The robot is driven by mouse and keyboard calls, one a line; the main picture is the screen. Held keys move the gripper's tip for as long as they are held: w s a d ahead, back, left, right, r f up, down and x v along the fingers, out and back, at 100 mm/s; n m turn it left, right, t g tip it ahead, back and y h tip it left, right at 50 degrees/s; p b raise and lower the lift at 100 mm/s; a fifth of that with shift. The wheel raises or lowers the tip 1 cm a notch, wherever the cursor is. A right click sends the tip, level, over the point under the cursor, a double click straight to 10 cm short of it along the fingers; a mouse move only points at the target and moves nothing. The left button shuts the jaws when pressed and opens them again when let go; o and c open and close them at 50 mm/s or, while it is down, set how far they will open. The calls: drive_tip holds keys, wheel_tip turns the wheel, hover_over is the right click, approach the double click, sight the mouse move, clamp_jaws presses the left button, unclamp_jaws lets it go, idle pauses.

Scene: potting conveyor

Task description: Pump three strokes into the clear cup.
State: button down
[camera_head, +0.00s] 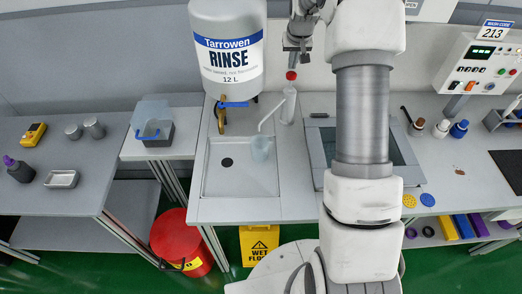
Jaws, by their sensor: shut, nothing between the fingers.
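A white pump bottle (288,106) with a red top (291,75) stands at the back of the bench. Its thin spout (270,115) reaches left and down toward the clear cup (261,148). The cup is pale and see-through and stands in the shallow basin, under the spout's end. My gripper (292,62) points down just above the red top, with its fingers together and empty. I cannot tell whether the fingertips touch the top. How much is in the cup is too small to tell.
A large Rinse tank (228,50) with a brass tap hangs left of the pump. The basin (240,183) is otherwise clear. My arm hides part of the dark-topped sink (318,135) on the right. A wash code panel (480,68) stands at the far right.

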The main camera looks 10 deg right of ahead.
sight(292, 74)
drive_tip(key=shift+f, duration=0.1)
idle(0.3)
drive_tip(key=shift+s+f+b, duration=0.1)
drive_tip(key=shift+f+b, duration=1.3)
drive_tip(key=shift+f, duration=0.3)
drive_tip(key=shift+r, duration=0.2)
drive_tip(key=shift+r+p, duration=0.85)
drive_tip(key=shift+r, duration=0.6)
drive_tip(key=shift+f, duration=0.1)
